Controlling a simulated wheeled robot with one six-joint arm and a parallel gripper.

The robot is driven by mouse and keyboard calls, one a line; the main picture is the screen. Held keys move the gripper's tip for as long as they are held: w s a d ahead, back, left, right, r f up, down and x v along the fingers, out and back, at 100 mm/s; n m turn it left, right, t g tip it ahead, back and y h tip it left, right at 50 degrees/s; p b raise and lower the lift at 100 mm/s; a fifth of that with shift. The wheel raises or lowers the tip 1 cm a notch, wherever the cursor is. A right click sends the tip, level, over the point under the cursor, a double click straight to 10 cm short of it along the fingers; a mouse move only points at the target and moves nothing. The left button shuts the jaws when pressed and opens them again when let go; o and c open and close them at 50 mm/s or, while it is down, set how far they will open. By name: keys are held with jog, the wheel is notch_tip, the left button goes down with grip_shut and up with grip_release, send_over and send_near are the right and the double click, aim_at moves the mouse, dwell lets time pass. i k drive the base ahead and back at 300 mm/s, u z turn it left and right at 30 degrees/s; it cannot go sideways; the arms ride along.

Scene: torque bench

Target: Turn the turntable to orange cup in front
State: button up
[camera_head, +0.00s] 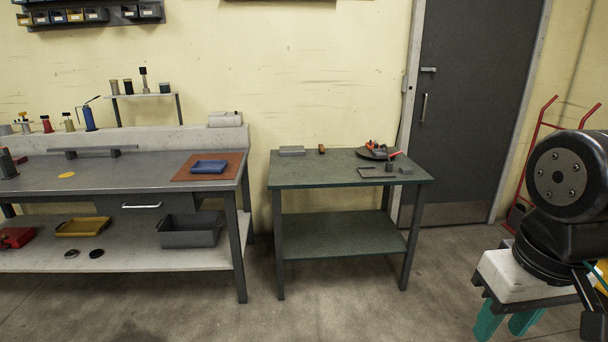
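A dark, low round disc that looks like the turntable (371,154) sits at the back right of the small green-topped table. Small red or orange pieces (371,145) stand on it, and a red piece (394,155) shows at its right edge. They are too small to tell which is the orange cup or which way it faces. My gripper is not in view.
The green-topped table (325,173) also holds a flat dark tray (376,173), small dark blocks (406,170) and a grey block (291,151). A long workbench (130,175) stands left. Open floor (340,310) lies in front. A dark door (470,120) is behind.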

aim_at(374, 152)
jog(key=z, duration=0.05)
jog(key=i, duration=1.9)
jog(key=z, duration=0.35)
jog(key=i, duration=1.2)
jog(key=z, duration=0.05)
